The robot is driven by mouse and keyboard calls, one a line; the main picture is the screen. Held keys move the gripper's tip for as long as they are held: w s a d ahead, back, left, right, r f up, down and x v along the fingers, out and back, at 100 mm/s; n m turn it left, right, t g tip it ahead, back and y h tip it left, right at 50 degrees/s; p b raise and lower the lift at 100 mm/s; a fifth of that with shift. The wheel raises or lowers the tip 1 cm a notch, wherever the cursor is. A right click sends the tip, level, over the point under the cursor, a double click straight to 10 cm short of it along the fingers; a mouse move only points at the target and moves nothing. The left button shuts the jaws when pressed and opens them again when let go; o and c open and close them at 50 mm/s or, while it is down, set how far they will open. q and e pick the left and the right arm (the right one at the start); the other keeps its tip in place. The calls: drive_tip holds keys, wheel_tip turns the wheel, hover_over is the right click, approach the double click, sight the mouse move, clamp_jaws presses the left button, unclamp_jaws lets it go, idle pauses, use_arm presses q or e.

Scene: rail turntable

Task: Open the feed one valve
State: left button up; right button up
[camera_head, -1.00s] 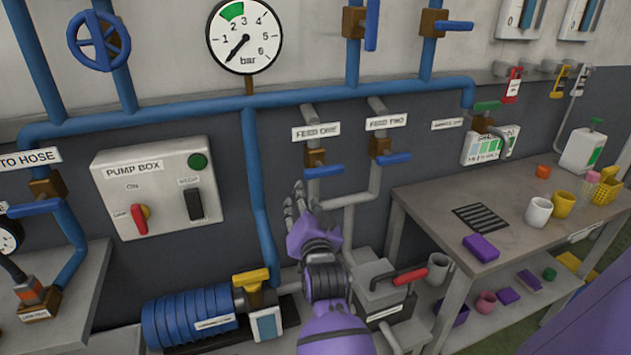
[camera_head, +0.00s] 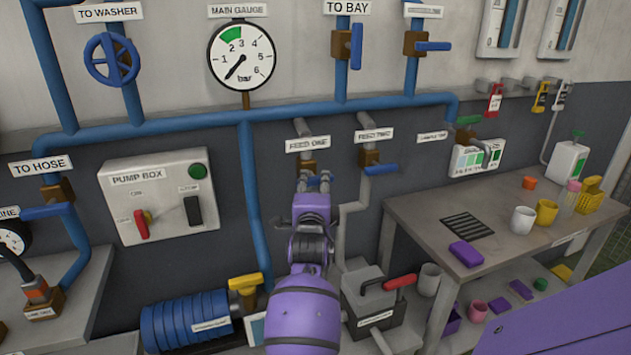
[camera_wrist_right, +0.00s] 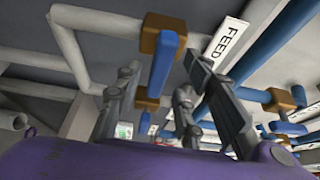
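The FEED ONE label (camera_head: 307,144) is on a grey pipe below the main blue pipe. The brown feed one valve body (camera_head: 308,167) sits under it; its blue handle is mostly hidden behind my right gripper (camera_head: 313,182). This gripper points up at the valve. In the right wrist view its two fingers (camera_wrist_right: 162,64) are apart. A blue handle (camera_wrist_right: 163,62) on a brown valve body shows between them, near a label reading FEED, its number not readable. I cannot tell whether the fingers touch the handle. My left gripper is not in view.
The feed two valve's blue handle (camera_head: 381,169) points right, close beside my right gripper. The pump box (camera_head: 160,195) is to the left and the blue pump (camera_head: 187,319) below. A table (camera_head: 425,215) with mugs stands at the right.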

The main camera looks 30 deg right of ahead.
sight(315, 183)
drive_tip(key=shift+x, duration=1.25)
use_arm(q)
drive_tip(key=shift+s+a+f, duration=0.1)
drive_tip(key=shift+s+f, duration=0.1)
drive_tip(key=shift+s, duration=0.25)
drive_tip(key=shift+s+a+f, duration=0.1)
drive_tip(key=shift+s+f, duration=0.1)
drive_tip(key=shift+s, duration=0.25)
use_arm(e)
drive_tip(key=shift+w+d, duration=0.25)
drive_tip(key=shift+w, duration=0.15)
drive_tip(key=c, duration=0.9)
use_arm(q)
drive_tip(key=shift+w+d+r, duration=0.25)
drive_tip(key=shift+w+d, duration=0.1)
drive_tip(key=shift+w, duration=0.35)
use_arm(e)
drive_tip(key=shift+f, duration=0.1)
clamp_jaws()
